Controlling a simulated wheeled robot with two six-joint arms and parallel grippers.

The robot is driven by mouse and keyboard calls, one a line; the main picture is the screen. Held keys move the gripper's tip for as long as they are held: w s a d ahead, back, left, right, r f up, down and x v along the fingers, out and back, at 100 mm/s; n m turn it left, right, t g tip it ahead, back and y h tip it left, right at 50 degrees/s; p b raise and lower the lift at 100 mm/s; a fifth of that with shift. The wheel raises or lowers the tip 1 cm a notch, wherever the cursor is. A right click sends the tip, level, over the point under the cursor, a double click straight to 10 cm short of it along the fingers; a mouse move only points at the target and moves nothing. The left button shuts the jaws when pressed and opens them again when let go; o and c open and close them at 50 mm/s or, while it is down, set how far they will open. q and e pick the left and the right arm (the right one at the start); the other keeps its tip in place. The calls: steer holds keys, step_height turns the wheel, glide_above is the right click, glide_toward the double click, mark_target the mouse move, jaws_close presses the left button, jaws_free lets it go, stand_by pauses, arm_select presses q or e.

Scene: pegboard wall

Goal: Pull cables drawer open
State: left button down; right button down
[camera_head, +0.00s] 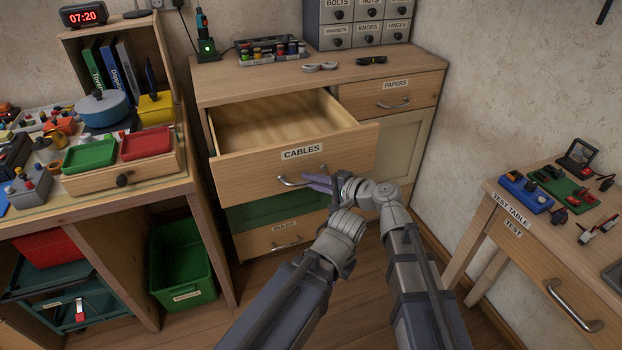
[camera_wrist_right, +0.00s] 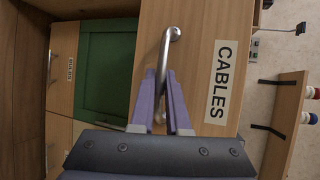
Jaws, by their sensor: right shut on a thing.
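The wooden cables drawer (camera_head: 243,172) in the head view is pulled well out of the cabinet, and its visible inside is empty. Its front carries the CABLES label (camera_head: 302,152) and a curved metal handle (camera_head: 288,181). My right gripper (camera_head: 310,182) has its purple fingers shut on the handle. The right wrist view shows the fingers (camera_wrist_right: 164,92) on both sides of the metal handle (camera_wrist_right: 174,34), beside the label (camera_wrist_right: 219,80). The fingers and wrist hide part of the handle in the head view. I do not make out my left gripper.
The papers drawer (camera_head: 420,90) is shut at the upper right of the cabinet. Small drawers (camera_head: 345,28) and a rack of spools stand on the cabinet top. A workbench with trays is at left, a test table (camera_head: 529,237) at right. A green bin (camera_head: 182,262) stands under the workbench.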

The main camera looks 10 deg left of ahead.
steer(key=shift+s, duration=0.1)
steer(key=c, duration=0.9)
jaws_free()
